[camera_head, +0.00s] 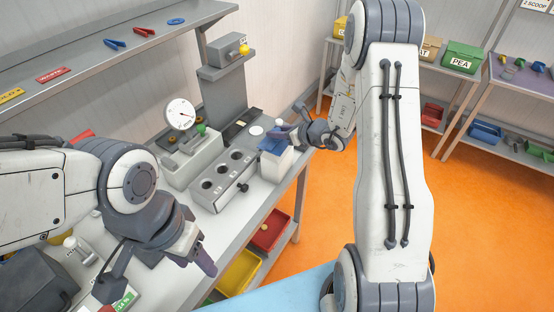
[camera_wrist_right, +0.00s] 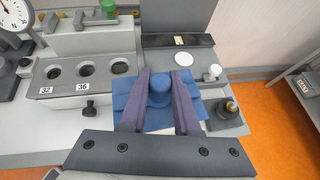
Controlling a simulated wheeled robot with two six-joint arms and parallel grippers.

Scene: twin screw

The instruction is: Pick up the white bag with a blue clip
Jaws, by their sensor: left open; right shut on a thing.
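The white bag (camera_head: 275,167) stands upright at the right edge of the grey bench, with the blue clip (camera_head: 272,146) across its top. My right gripper (camera_head: 283,137) reaches it from the right. In the right wrist view the clip's round blue knob (camera_wrist_right: 160,92) sits between my right gripper's two fingers (camera_wrist_right: 160,98), which are shut on it. The white body is mostly hidden there under the blue top. My left gripper (camera_head: 157,280) is open over the near part of the bench, well away from the bag.
A block with round holes (camera_head: 222,180) stands just left of the bag, and a dial gauge (camera_head: 181,115) behind it. A grey column (camera_head: 222,85) rises at the back. Red (camera_head: 271,230) and yellow (camera_head: 240,274) bins sit below the bench edge. Orange floor is open to the right.

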